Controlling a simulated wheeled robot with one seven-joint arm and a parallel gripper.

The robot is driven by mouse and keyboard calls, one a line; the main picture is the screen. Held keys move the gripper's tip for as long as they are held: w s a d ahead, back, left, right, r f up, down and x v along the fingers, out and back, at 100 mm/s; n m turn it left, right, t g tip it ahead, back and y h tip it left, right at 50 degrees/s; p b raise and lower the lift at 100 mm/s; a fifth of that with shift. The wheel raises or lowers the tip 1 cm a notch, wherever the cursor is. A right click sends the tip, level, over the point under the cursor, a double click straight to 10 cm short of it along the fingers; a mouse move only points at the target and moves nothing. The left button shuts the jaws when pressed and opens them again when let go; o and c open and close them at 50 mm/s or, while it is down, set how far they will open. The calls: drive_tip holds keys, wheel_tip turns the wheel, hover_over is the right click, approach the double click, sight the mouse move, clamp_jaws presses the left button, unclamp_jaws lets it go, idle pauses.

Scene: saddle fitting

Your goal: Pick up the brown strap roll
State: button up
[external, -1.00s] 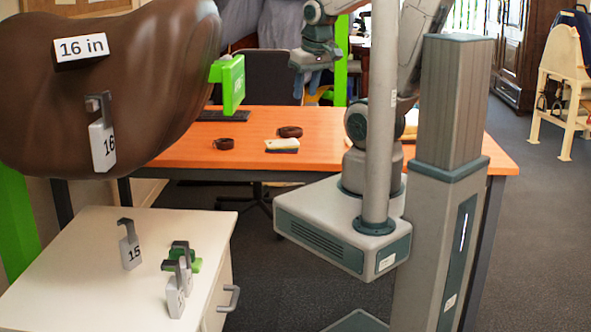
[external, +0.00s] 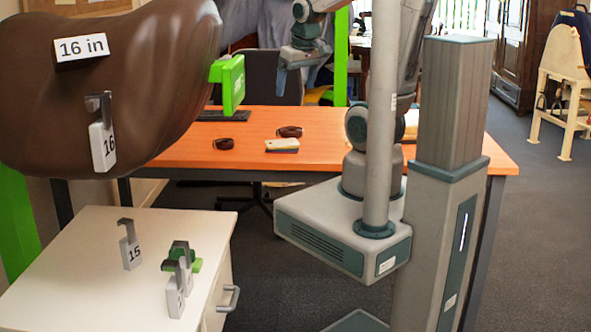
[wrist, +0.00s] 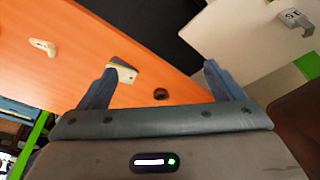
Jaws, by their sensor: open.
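Two small rolls lie on the orange desk in the external view: a dark brown roll (external: 223,143) at the left, and a more reddish-brown roll (external: 289,131) farther back. I cannot tell for sure which one is the brown strap roll. My gripper (external: 297,80) is open and empty, high above the desk, pointing down. In the wrist view a dark roll (wrist: 161,94) shows between the open fingers (wrist: 160,72), well below them and close to the palm's edge. The other roll is not seen there and may be hidden behind the gripper body.
A tan piece (wrist: 42,47) lies farther along the desk (external: 340,150). The brown saddle form (external: 120,90) and a green block (external: 232,85) stand left. A white cabinet (external: 80,270) holds several numbered gauges.

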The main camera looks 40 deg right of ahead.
drive_tip(key=w+f+n+b, duration=0.1)
drive_tip(key=w+f+b, duration=0.25)
drive_tip(key=w, duration=1.35)
drive_tip(key=t+b, duration=0.1)
drive_tip(key=b, duration=0.1)
approach(225, 141)
drive_tip(key=f, duration=0.3)
drive_tip(key=shift+w+f+n+y, duration=0.25)
drive_tip(key=shift+w+n+y, duration=0.05)
drive_tip(key=shift+w+y, duration=0.1)
drive_tip(key=shift+d+p+x, duration=0.15)
drive_tip(key=shift+p+x, duration=0.1)
drive_tip(key=shift+x, duration=1.1)
drive_tip(key=shift+d+p+x, duration=0.1)
drive_tip(key=shift+p+x, duration=0.1)
drive_tip(key=shift+x, duration=1.1)
drive_tip(key=shift+w+r, duration=0.1)
drive_tip(key=shift+w, duration=0.1)
drive_tip(key=c, duration=1.2)
